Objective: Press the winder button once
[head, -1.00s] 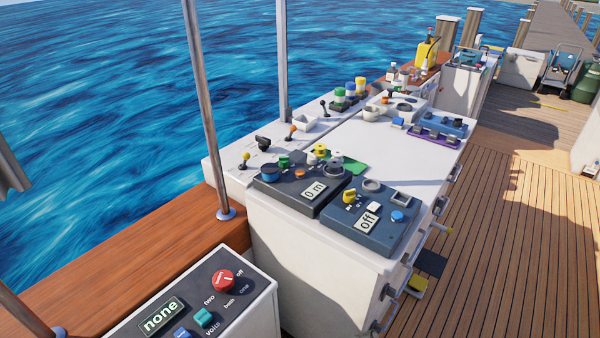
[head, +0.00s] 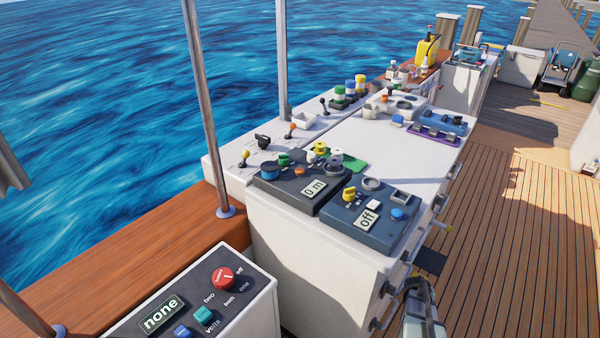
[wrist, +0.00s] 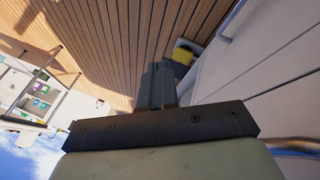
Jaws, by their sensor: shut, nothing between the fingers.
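No label that I can read marks the winder button. A dark panel (head: 300,187) with a "0 m" display carries a blue knob (head: 269,170), an orange button (head: 299,171) and a green one. Beside it, a blue panel (head: 371,220) with an "off" display carries a yellow knob (head: 349,194), a white button (head: 373,205) and a blue button (head: 397,213). My gripper (wrist: 157,72) is shut and empty in the wrist view, over the deck side of the console. Part of my arm shows low at the right in the head view, below and apart from the panels.
A near box (head: 215,300) reads "none" and has a red knob. The white console (head: 400,150) has handles along its deck side. Open wooden deck (head: 500,240) lies to the right.

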